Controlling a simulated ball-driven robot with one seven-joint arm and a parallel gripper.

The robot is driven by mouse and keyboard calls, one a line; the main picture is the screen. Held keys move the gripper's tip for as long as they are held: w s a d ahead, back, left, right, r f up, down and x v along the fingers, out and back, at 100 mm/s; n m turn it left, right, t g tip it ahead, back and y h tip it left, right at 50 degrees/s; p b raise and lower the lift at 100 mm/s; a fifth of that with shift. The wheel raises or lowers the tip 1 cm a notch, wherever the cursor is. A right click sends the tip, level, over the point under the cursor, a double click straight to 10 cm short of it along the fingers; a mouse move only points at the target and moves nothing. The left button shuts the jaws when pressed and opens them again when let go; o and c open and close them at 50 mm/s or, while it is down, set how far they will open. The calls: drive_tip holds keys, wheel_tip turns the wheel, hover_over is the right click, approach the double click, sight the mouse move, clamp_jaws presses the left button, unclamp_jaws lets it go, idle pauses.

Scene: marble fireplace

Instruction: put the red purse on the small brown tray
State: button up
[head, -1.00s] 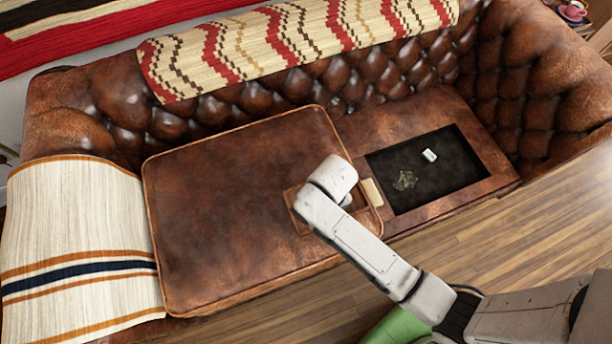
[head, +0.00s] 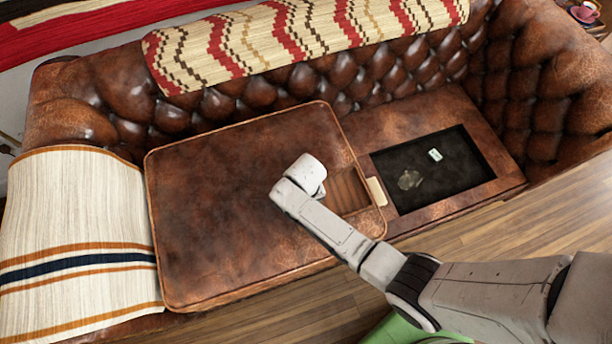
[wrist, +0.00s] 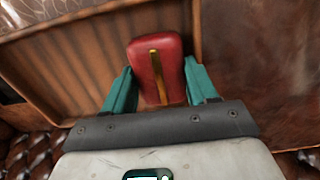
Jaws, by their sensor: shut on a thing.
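The red purse (wrist: 172,62), with a gold strip down its middle, is between the teal fingers of my gripper (wrist: 157,78) in the wrist view. The fingers are shut on its sides. The small brown tray (wrist: 75,62) fills much of the left and middle of the wrist view, with the purse in front of it near its right wall. I cannot tell whether the purse touches it. In the head view the tray (head: 348,190) shows partly at the right end of the leather seat cushion. My arm hides the purse, the fingers and the rest of the tray there.
A cream block (head: 376,191) lies right of the brown tray. A black inset panel (head: 460,178) on the sofa's right seat holds a small white item (head: 435,155) and a clear one. The left part of the seat cushion (head: 210,220) is bare. The tufted backrest (head: 240,98) rises behind.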

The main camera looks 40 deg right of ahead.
drive_tip(key=o, duration=1.1)
drive_tip(key=shift+f, duration=0.1)
wheel_tip(320, 180, up, 12)
drive_tip(key=p, duration=0.2)
drive_tip(key=s+d+r+n, duration=0.1)
drive_tip(key=s+d+r, duration=0.1)
drive_tip(key=s, duration=0.3)
drive_tip(key=s+d+r+n, duration=0.1)
drive_tip(key=s+d+r, duration=0.2)
drive_tip(key=s, duration=0.3)
drive_tip(key=s+d+r+n+t, duration=0.1)
drive_tip(key=s+d+r, duration=0.1)
drive_tip(key=s+r, duration=0.3)
drive_tip(key=shift+s+d, duration=0.3)
drive_tip(key=shift+d, duration=0.1)
